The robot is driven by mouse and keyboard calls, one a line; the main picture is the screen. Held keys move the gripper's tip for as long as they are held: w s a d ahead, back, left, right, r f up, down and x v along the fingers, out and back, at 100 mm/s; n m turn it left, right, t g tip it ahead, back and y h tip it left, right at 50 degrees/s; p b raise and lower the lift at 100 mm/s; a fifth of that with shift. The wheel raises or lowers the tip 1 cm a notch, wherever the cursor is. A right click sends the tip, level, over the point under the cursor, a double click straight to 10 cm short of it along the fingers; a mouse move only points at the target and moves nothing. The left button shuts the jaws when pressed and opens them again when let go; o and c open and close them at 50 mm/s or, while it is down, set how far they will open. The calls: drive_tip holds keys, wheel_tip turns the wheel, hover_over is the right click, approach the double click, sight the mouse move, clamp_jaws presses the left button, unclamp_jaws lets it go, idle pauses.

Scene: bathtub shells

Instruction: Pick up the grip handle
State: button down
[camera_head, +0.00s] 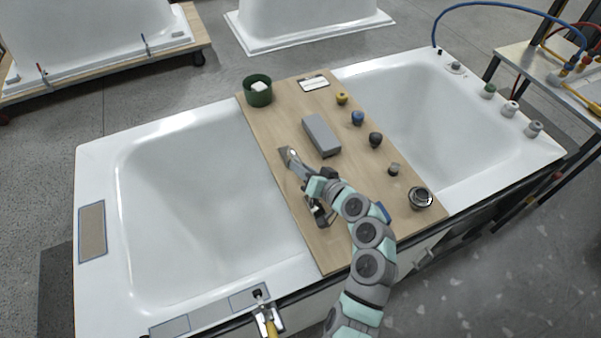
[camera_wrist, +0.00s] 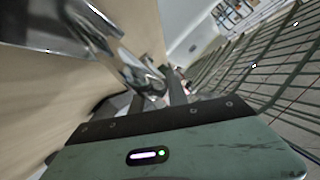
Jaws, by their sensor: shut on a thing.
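A shiny chrome bar that looks like the grip handle (camera_wrist: 92,30) runs from the upper left to the middle of the wrist view, in between the fingers of my gripper (camera_wrist: 160,88). My gripper is shut on it. In the head view, my gripper (camera_head: 316,203) is low over the near left part of the wooden board (camera_head: 315,252), beside the left tub basin. There the handle is mostly hidden by my wrist and fingers, with dark and shiny bits showing below. I cannot tell whether it still touches the board.
A flat scraper (camera_head: 292,160) lies just beyond my wrist. A grey block (camera_head: 321,135), a green cup (camera_head: 257,91), several small knobs and a round metal fitting (camera_head: 420,197) stand on the board. Tub basins lie on both sides. A yellow-handled tool (camera_head: 268,322) is at the front rim.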

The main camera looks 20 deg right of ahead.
wheel_tip(320, 180, up, 20)
drive_tip(key=p, duration=0.3)
drive_tip(key=shift+r, duration=0.15)
